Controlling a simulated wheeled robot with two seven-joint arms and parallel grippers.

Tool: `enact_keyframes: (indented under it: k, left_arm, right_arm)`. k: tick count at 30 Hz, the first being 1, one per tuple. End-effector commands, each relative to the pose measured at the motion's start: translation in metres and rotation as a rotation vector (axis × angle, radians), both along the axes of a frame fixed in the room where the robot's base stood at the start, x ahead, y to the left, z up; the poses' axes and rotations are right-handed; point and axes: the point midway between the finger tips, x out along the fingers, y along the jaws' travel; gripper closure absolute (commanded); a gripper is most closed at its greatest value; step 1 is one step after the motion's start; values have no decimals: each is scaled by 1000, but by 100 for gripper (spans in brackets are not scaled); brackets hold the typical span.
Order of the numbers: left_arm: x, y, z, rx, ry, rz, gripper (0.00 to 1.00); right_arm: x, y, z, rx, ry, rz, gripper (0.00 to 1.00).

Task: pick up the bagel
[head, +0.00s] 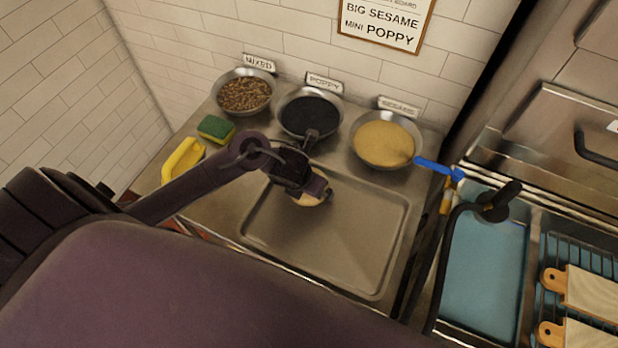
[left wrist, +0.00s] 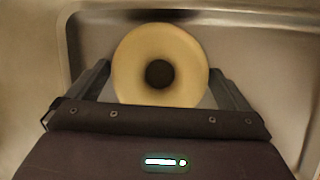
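The bagel (head: 308,202) is a pale ring at the upper left part of the metal tray (head: 345,245). It is partly hidden by my left gripper (head: 311,190) in the head view. In the left wrist view the bagel (left wrist: 135,75) faces the camera, its dark hole near the middle. My left gripper's fingers (left wrist: 160,78) stand on either side of it, with their tips at its edges. I cannot tell whether they press on it or whether it is clear of the tray. My right gripper is not in view.
Bowls of mixed topping (head: 245,94), black poppy (head: 310,116) and tan sesame (head: 383,140) stand behind the tray. A green sponge (head: 216,129) and a yellow object (head: 182,160) are at the left. A blue basin (head: 485,265) and wooden boards (head: 592,290) are at the right.

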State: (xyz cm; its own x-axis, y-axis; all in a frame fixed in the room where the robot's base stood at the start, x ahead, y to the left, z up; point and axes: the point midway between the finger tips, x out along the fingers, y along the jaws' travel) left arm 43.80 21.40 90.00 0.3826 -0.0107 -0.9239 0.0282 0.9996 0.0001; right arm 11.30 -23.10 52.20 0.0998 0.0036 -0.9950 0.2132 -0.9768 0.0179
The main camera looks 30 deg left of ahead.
Motion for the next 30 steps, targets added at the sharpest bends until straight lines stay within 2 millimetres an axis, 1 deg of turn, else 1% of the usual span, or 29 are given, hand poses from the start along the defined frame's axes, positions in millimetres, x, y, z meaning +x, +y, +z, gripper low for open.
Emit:
enact_keyframes:
  k: [1, 6, 7, 14, 19, 23, 26, 30]
  left_arm:
    - [0, 0, 0, 0, 0, 0, 7]
    - [0, 0, 0, 0, 0, 0, 29]
    - [0, 0, 1, 0, -1, 0, 31]
    - [0, 0, 1, 0, -1, 0, 31]
    - [1, -1, 12, -1, -2, 1, 31]
    - [1, -1, 30, -2, -3, -1, 31]
    - [2, -1, 54, -2, -5, -2, 31]
    - [2, 0, 92, 0, -6, -1, 31]
  right_arm:
    - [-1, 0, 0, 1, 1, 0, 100]
    - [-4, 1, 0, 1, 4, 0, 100]
    - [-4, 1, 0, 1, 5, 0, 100]
    - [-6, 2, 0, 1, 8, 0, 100]
    - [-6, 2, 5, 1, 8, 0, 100]
    - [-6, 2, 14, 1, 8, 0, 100]
    - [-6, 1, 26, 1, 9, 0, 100]
    - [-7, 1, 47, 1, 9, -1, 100]
